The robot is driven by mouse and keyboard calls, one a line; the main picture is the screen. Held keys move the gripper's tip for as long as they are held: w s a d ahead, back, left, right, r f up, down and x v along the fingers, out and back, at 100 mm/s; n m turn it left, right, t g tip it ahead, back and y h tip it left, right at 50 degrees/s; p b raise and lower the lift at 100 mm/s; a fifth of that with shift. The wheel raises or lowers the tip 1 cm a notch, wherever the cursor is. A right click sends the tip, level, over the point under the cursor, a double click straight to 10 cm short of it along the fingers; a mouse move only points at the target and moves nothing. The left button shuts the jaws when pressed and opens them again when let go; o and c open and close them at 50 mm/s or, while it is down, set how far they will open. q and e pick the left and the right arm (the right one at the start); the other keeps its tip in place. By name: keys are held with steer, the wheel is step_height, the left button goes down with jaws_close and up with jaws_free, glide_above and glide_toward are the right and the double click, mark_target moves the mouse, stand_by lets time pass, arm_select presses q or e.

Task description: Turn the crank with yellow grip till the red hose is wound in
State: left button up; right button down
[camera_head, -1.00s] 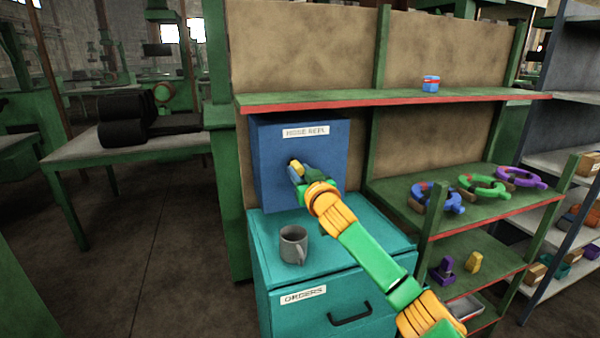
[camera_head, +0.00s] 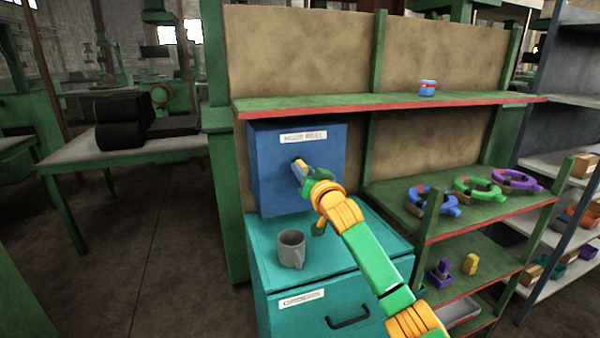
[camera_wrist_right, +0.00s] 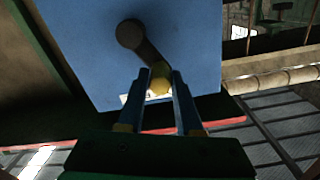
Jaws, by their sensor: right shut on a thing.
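The blue hose reel box (camera_head: 265,180) with a white label stands on the teal cabinet, under the green shelf. It also shows in the right wrist view (camera_wrist_right: 80,45). There the dark crank arm (camera_wrist_right: 148,46) runs from a round hub on the box face to the yellow grip (camera_wrist_right: 160,85). My right gripper (camera_head: 301,168) is at the box front, its fingers on both sides of the yellow grip and shut on it. In the head view the gripper hides most of the crank. I cannot make out the red hose. My left gripper is not in view.
A grey mug (camera_head: 292,249) stands on the teal cabinet (camera_head: 345,260), close below my right arm. Green shelves at the right hold several coloured ring-shaped parts. A blue and red item (camera_head: 428,88) sits on the upper shelf. The floor at the left is clear.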

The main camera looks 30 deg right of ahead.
steer(key=shift+s+d+r+m+p, duration=0.2)
steer(key=shift+d+m+p, duration=0.4)
steer(key=shift+m, duration=0.7)
steer(key=shift+s+d+r+m+p, duration=0.1)
steer(key=shift+d+r+m+p, duration=0.2)
steer(key=shift+d+m, duration=0.7)
steer(key=shift+a+f+m, duration=0.1)
steer(key=shift+a+m, duration=0.2)
steer(key=shift+m, duration=0.1)
steer(key=c, duration=0.6)
jaws_free()
steer(key=shift+s, duration=0.15)
steer(key=b+v, duration=0.2)
steer(key=v, duration=0.5)
